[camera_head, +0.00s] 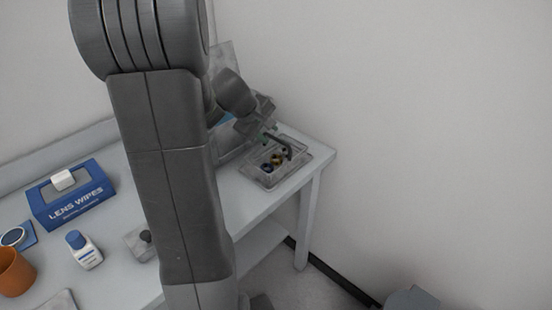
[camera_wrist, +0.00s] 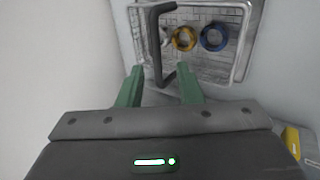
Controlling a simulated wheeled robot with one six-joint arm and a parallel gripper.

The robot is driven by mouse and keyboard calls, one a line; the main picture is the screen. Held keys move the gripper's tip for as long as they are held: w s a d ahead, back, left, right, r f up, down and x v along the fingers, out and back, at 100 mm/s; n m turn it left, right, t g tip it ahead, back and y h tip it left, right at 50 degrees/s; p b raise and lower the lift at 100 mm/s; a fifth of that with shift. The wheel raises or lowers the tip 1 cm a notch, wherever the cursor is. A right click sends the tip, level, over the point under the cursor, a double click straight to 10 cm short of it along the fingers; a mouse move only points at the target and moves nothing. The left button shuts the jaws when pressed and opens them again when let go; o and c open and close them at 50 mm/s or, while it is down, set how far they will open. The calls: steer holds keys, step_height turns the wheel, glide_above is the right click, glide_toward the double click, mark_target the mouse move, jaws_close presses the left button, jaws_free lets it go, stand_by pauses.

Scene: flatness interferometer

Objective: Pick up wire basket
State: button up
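The wire basket (camera_head: 262,170) stands on the bench near its right end, with a dark arched handle (camera_head: 289,146) over it. In the wrist view the basket's metal rim (camera_wrist: 243,45) and the dark handle (camera_wrist: 157,45) fill the top. A yellow ring (camera_wrist: 185,39) and a blue ring (camera_wrist: 214,37) lie inside. My gripper (camera_wrist: 162,78) is open, its two green fingers apart with the lower end of the handle showing between them and gaps on both sides. In the head view my gripper (camera_head: 263,138) is just above the basket, partly hidden by my arm.
A wall is close behind and right of the bench. My arm hides much of the bench's middle.

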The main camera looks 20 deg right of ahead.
mark_target(277, 139)
steer(key=shift+d+x, duration=0.25)
steer(key=shift+x, duration=3)
steer(key=shift+s+r, duration=0.1)
steer(key=shift+s, duration=0.05)
jaws_close()
